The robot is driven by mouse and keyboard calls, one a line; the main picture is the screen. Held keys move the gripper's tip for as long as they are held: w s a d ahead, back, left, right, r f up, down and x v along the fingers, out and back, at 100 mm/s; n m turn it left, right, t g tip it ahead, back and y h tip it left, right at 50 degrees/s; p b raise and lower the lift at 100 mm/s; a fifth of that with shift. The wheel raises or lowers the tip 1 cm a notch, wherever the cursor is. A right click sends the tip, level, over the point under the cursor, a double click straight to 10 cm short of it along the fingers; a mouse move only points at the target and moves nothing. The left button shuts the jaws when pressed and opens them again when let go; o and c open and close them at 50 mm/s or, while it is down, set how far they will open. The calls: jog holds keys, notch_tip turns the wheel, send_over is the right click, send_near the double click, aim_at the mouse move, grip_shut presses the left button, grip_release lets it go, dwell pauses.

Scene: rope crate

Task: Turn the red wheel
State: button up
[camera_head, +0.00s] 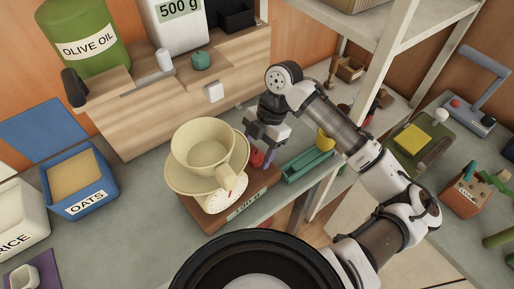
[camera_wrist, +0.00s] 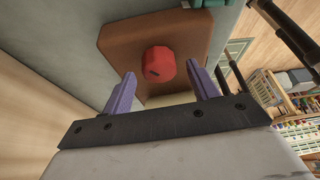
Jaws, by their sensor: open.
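The red wheel (camera_wrist: 159,64) is a small round knob on the side of a brown wooden base, part of the scale. In the head view the wheel (camera_head: 256,158) shows partly, at the right of the scale base (camera_head: 225,207). A cream cup (camera_head: 206,148) stands on the scale's pan above a white dial (camera_head: 221,198). My gripper (camera_wrist: 162,92) is open, with its purple fingers on either side of the wheel's lower part as seen in the wrist view. I cannot tell whether either finger touches the wheel. In the head view the fingers are mostly hidden.
A teal tray (camera_head: 306,166) lies just right of the scale. A wooden box (camera_head: 180,100) stands behind, with a 500 g canister (camera_head: 178,30) and an olive oil can (camera_head: 82,40). A blue oats bin (camera_head: 80,182) is at left. The counter between bin and scale is clear.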

jog(key=shift+f, duration=0.1)
jog(key=c, duration=1)
jog(key=m+b, duration=0.1)
jog(key=m, duration=0.1)
jog(key=m+t+y, duration=0.1)
jog(key=m, duration=0.1)
jog(key=shift+s+m+t+b, duration=0.1)
jog(key=shift+m+t+b, duration=0.2)
jog(key=shift+b, duration=0.05)
jog(key=m, duration=0.2)
jog(key=m+t+b, duration=0.1)
jog(key=m, duration=0.1)
jog(key=shift+s+d+t, duration=0.1)
jog(key=shift+t, duration=0.2)
jog(key=shift+m, duration=0.3)
jog(key=o, duration=1)
